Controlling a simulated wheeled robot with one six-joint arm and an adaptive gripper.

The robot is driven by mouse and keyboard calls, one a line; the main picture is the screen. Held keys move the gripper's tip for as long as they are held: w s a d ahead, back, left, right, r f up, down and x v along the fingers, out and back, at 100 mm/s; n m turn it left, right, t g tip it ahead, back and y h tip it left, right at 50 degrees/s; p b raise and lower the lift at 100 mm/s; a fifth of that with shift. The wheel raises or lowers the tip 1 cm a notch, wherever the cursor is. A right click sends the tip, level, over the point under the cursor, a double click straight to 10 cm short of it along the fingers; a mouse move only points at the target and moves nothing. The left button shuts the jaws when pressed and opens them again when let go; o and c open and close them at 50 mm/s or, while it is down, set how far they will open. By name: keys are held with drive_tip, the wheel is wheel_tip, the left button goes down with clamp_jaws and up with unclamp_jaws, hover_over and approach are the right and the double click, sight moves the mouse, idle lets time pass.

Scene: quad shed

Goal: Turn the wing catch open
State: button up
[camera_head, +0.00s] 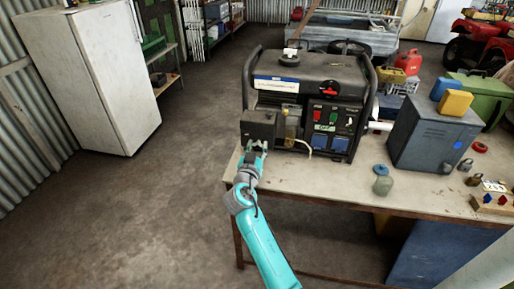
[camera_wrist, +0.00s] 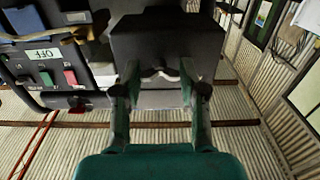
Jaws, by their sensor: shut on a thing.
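A black generator (camera_head: 310,85) stands on the workbench, with a dark box (camera_head: 259,125) at its lower left front. My gripper (camera_head: 253,150) is at the front of this box. In the wrist view, my gripper's two fingers (camera_wrist: 158,82) close from both sides on a small pale winged piece, which looks like the wing catch (camera_wrist: 160,74), at the edge of the dark box (camera_wrist: 168,40). The fingers hide part of the catch, and its turn angle is hard to tell.
The generator's switch panel (camera_wrist: 55,75) with an OFF label is close beside my gripper. The workbench top (camera_head: 312,178) is bare in front of the generator. Open floor (camera_head: 150,215) lies left.

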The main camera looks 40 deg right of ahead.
drive_tip(key=shift+n, duration=0.3)
drive_tip(key=n, duration=1.7)
idle(0.4)
drive_tip(key=o, duration=1.1)
drive_tip(key=shift+o, duration=0.2)
drive_tip(key=v, duration=1.2)
